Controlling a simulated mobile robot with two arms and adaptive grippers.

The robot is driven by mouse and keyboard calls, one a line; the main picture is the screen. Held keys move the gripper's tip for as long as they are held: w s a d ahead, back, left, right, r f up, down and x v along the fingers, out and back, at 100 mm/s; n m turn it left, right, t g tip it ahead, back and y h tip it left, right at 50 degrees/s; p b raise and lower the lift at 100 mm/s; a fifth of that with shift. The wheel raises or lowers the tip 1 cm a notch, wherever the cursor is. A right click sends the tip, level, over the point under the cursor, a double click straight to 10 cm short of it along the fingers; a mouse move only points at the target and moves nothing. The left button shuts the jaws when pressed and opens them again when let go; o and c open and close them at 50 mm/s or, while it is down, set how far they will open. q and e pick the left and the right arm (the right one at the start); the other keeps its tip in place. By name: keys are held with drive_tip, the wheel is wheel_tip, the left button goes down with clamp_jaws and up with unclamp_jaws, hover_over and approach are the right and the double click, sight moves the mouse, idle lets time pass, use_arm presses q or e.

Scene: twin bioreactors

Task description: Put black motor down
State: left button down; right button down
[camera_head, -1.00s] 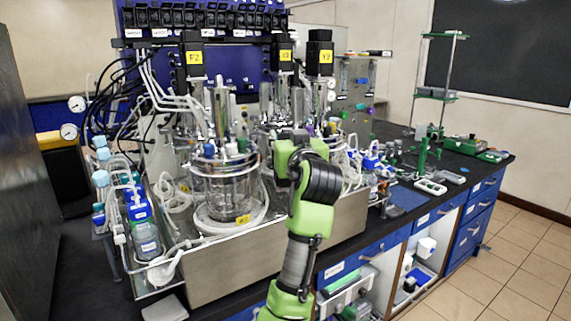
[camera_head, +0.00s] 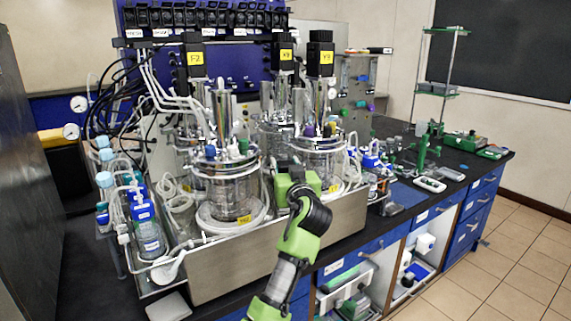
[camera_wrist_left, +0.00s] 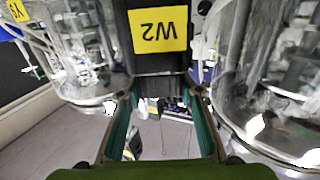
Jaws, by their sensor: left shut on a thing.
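A black motor (camera_wrist_left: 160,82) with a yellow label reading W2 shows in the left wrist view, at the top middle between the fingers. Its label appears upside down in that picture. My left gripper (camera_wrist_left: 160,102) is shut on the motor. In the head view my left gripper (camera_head: 291,180) is in front of the two glass vessels, low between them. The motor is hidden behind the gripper and wrist there, so I cannot tell whether its base touches anything. My right gripper is not in view.
The left glass vessel (camera_head: 225,185) and right glass vessel (camera_head: 318,165) stand close on either side of the gripper. Other black motors (camera_head: 194,58) top the metal columns behind. A steel tray wall (camera_head: 235,268) runs along the front. Bottles and tubing (camera_head: 148,238) crowd the left.

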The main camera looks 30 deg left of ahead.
use_arm(q)
drive_tip(key=shift+d+r, duration=0.1)
drive_tip(key=shift+r, duration=0.1)
drive_tip(key=c, duration=1.4)
unclamp_jaws()
drive_tip(key=shift+f, duration=0.25)
drive_tip(key=shift+c, duration=0.2)
drive_tip(key=shift+s, duration=0.1)
drive_tip(key=shift+r, duration=0.15)
